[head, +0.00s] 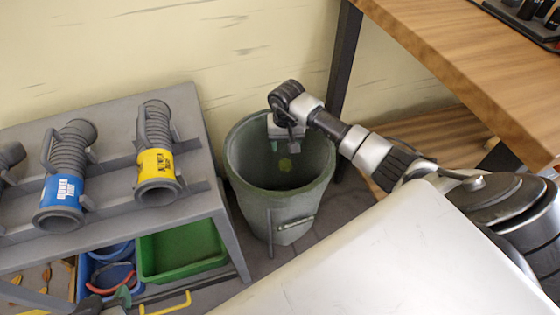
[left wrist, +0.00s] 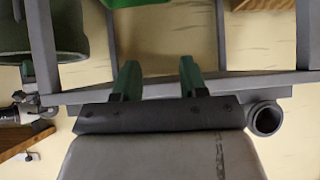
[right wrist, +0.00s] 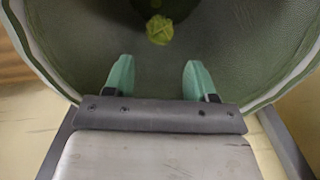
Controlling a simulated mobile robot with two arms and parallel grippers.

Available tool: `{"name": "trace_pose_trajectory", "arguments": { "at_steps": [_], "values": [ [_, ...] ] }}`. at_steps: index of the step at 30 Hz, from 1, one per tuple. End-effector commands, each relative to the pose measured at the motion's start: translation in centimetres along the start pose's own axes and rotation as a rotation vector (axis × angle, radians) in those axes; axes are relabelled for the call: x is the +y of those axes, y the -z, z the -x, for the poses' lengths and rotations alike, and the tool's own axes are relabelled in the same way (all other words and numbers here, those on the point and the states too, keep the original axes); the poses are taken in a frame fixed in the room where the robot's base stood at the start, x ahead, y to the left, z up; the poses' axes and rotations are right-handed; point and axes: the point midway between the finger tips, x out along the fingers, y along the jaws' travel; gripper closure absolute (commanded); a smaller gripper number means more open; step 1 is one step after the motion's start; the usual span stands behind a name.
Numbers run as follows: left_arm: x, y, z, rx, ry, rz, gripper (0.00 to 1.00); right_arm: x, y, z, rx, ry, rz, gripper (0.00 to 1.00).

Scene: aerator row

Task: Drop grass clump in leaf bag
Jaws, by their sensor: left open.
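The leaf bag is a round grey-green container (head: 298,218) with an open top and a side handle, on the floor in the middle of the head view. The grass clump (head: 285,165) is a small yellow-green tuft inside the bag's mouth, apart from my fingers. It also shows in the right wrist view (right wrist: 159,30), beyond the fingertips; I cannot tell if it rests on the bottom. My right gripper (right wrist: 158,78) is open and empty, pointing down into the bag. My left gripper (left wrist: 158,78) is open and empty, beside the grey rack, away from the bag.
The grey rack (head: 100,218) on the left holds hoses with blue and yellow labels. A green tray (head: 182,250) and a blue bin (head: 85,270) sit beneath. A wooden table (head: 465,60) with a dark leg stands at right. The wall is close behind the bag.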

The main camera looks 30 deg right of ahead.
Motion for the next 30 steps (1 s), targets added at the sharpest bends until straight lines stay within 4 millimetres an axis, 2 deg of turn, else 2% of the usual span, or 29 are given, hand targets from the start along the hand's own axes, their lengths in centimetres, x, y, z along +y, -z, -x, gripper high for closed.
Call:
{"name": "trace_pose_trajectory", "arguments": {
  "at_steps": [9, 13, 17, 24, 30],
  "values": [
    [0.0, 0.0, 0.0, -0.002, 0.001, 0.0, 0.57, 0.0, 0.0, 0.1, 0.001, 0.0, 0.0, 0.37],
    [-0.1, -0.5, 0.3, -0.045, 0.002, 0.001, 0.57, 0.0, 0.1, 1.1, 0.004, 0.0, 0.0, 0.37],
    [-0.3, -2.2, 1.1, -0.163, 0.008, 0.003, 0.57, 0.1, 0.1, 3.1, 0.005, -0.001, 0.001, 0.37],
    [-0.9, -5.7, 3.3, -0.415, 0.022, 0.011, 0.57, 0.0, 0.1, 7.8, 0.005, 0.0, 0.001, 0.37],
    [-1.1, -7.1, 4.5, -0.519, 0.027, 0.014, 0.57, 0.0, 0.1, 10.3, 0.002, 0.0, 0.0, 0.37]
  ]
}}
